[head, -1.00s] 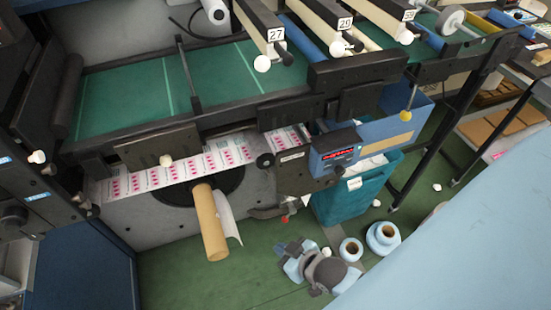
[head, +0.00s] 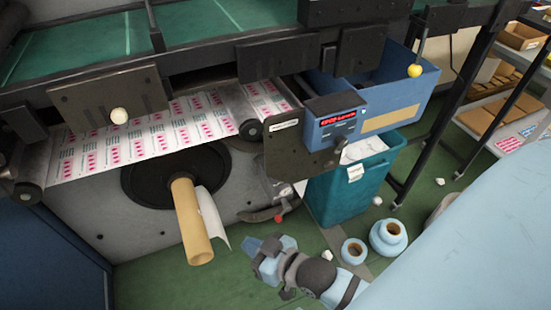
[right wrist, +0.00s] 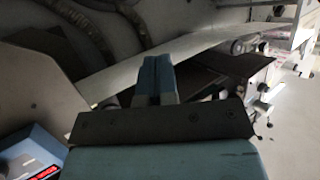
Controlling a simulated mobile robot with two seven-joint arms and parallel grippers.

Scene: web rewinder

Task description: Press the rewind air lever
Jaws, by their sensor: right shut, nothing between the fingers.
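A small lever with a red tip (head: 279,218) sticks out below the machine's side plate, right of the cardboard core, in the head view; I take it to be the rewind air lever. My right gripper (head: 266,248) is just below it in the picture, apart from it above the green floor. In the right wrist view its two blue fingers (right wrist: 155,80) are shut together with nothing between them. I cannot pick out the lever surely in the right wrist view. My left gripper is not in view.
A cardboard core (head: 190,222) sticks out of the machine left of the lever. A display box (head: 335,122) and a teal bin (head: 340,195) stand to the right. Two light blue rolls (head: 388,237) lie on the floor. A printed web (head: 150,140) runs above.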

